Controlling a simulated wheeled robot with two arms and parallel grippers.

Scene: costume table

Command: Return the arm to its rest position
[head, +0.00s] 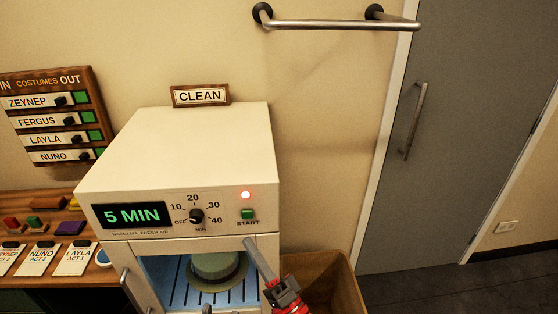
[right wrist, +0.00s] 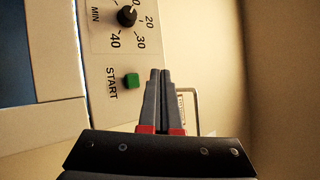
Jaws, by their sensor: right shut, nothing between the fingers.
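My right gripper (head: 263,259) is in front of the right side of the white cabinet (head: 178,160), below the green START button (head: 247,214). In the right wrist view my right gripper (right wrist: 159,73) has its fingers together, with nothing between them. The START button also shows there (right wrist: 132,80), to the left of the fingertips and apart from them. My left gripper does not show. The cabinet's display (head: 131,216) reads 5 MIN, and a red light (head: 245,195) glows above START. A grey-green hat (head: 215,266) sits inside the lit cabinet.
A wooden bin (head: 330,275) stands right of the cabinet, close to my right arm. A metal rail (head: 330,24) sticks out from the wall above. The table (head: 105,278) at the left holds cards and coloured blocks. A grey door (head: 460,130) is at the right.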

